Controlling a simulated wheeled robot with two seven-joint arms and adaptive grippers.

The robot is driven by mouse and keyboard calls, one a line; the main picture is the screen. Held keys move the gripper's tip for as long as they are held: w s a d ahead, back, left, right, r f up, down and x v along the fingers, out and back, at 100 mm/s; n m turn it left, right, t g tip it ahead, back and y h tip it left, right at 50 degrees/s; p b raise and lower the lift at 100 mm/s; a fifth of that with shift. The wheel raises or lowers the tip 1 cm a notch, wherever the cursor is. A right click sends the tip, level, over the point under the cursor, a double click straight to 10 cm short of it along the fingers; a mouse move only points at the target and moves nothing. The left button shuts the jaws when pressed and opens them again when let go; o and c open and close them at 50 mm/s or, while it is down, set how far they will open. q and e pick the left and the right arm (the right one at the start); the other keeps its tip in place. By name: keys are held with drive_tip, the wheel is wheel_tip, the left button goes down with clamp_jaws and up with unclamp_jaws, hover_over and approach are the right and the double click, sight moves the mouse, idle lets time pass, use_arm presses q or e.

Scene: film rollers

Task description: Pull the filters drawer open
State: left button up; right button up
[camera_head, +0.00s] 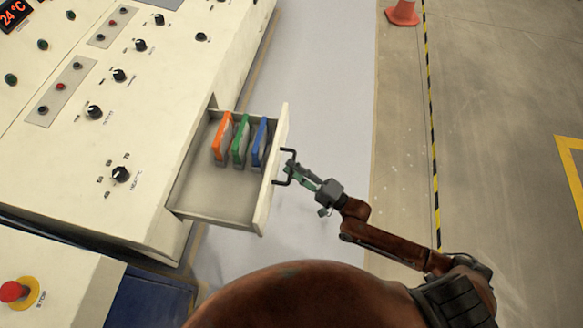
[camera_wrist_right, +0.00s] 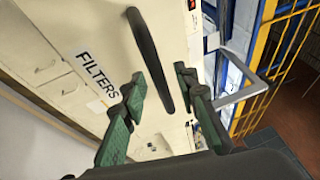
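The filters drawer (camera_head: 226,205) stands pulled out of the cream control console, with orange (camera_head: 222,136), green (camera_head: 241,141) and blue (camera_head: 260,142) filters upright inside. Its dark bar handle (camera_head: 287,152) is on the drawer's right-hand front. The handle (camera_wrist_right: 148,55) also shows in the right wrist view, beside the "FILTERS" label (camera_wrist_right: 97,74). My right gripper (camera_head: 294,168) is at the handle. In the wrist view the green fingers of this gripper (camera_wrist_right: 163,82) are apart, with the handle between them and visible gaps at its sides. My left gripper is out of view.
The console top (camera_head: 150,75) carries knobs and buttons. A red stop button (camera_head: 14,291) is at the lower left. The floor right of the drawer is clear up to a yellow-black striped line (camera_head: 432,120). An orange cone (camera_head: 403,12) stands at the top.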

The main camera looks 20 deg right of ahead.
drive_tip(key=v, duration=1.1)
drive_tip(key=shift+s, duration=0.2)
drive_tip(key=shift+f, duration=0.1)
